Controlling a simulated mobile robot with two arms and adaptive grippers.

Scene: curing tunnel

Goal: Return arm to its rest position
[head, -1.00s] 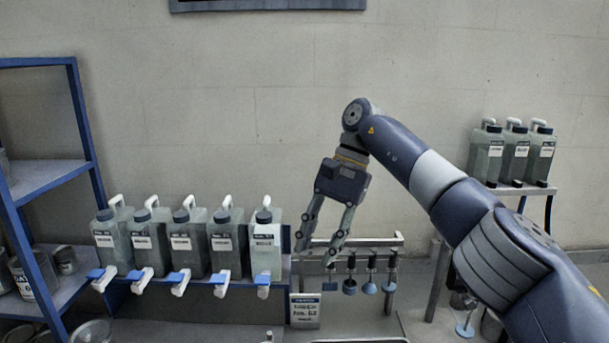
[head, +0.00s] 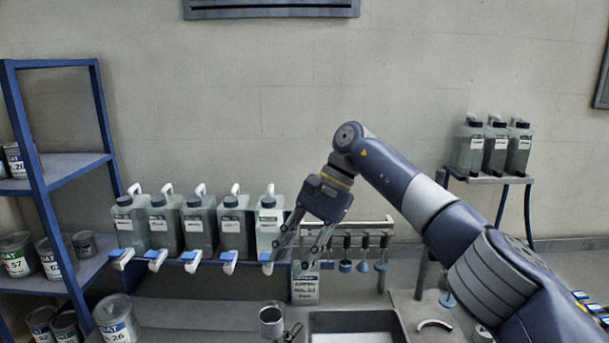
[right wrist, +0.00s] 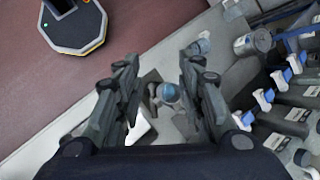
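My right gripper (head: 303,252) is in the middle of the head view, pointing down, in front of the rightmost jug (head: 268,222) and left of the hanging tools. Its two fingers are apart with nothing held between them. In the right wrist view the fingers (right wrist: 160,100) are also spread, with the counter below and a small round metal cup (right wrist: 168,93) seen in the gap, well beneath them. My right arm reaches in from the lower right. My left gripper does not show.
Several jugs with taps stand in a row on a blue-edged rack (head: 190,262). A blue shelf (head: 75,170) with cans is at left. Tools hang from a rail (head: 345,226). A sink (head: 357,318) and a metal cup (head: 271,320) are on the counter. More jugs stand on a stand (head: 490,180) at right.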

